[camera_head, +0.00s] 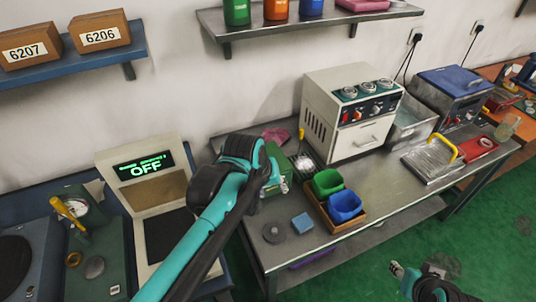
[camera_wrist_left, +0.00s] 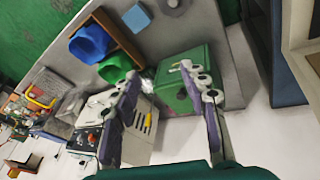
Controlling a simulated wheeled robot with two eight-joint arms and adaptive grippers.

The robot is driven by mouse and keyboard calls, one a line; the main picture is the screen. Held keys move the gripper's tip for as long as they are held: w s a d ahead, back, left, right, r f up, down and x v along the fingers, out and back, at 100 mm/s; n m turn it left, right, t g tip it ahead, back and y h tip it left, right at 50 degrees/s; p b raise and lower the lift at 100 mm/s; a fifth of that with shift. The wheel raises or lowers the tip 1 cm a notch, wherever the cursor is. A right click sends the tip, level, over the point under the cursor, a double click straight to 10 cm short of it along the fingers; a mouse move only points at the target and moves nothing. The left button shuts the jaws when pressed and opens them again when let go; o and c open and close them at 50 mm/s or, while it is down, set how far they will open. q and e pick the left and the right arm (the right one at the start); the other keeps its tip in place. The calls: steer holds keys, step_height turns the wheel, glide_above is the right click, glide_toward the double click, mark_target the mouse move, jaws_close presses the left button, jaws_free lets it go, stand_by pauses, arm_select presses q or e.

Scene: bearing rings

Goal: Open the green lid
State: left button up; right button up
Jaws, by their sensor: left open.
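The green box with its green lid (camera_wrist_left: 172,74) lies between and partly behind my left gripper's fingers in the left wrist view. The lid looks shut, with a small light-coloured part near its edge. In the head view the green box (camera_head: 272,152) is mostly hidden behind my left gripper (camera_head: 281,181). My left gripper also shows in the left wrist view (camera_wrist_left: 160,82), its two fingers spread, with nothing held between them. I cannot tell whether a finger touches the box. My right gripper (camera_head: 428,290) shows only in part at the bottom right of the head view.
A wooden tray (camera_head: 318,210) with green and blue bins stands right of the box. A blue block (camera_head: 302,222) and a grey disc (camera_head: 274,232) lie in front. A white machine (camera_head: 345,120) stands behind right.

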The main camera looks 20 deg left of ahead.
arm_select(q)
steer(key=w+a+f+n+g+h+p, duration=0.1)
steer(key=w+a+n+g+h+p, duration=0.1)
steer(key=w+a+n+p, duration=0.35)
steer(key=w+a+f+n+g+h+p, duration=0.1)
steer(key=w+a+n+g+h+p, duration=0.15)
steer(key=w+a+n, duration=0.65)
steer(key=shift+m+y, duration=0.25)
steer(key=shift+m, duration=0.6)
steer(key=d+f+b, duration=0.1)
steer(key=f, duration=0.1)
steer(key=w+d+f, duration=0.1)
steer(key=d+f, duration=0.1)
steer(key=f, duration=0.1)
steer(key=w+d+f+b, duration=0.1)
steer(key=d+f, duration=0.1)
steer(key=shift+w+d+f+b, duration=0.1)
steer(key=shift+w+f+b, duration=0.05)
steer(key=shift+b, duration=0.2)
jaws_close()
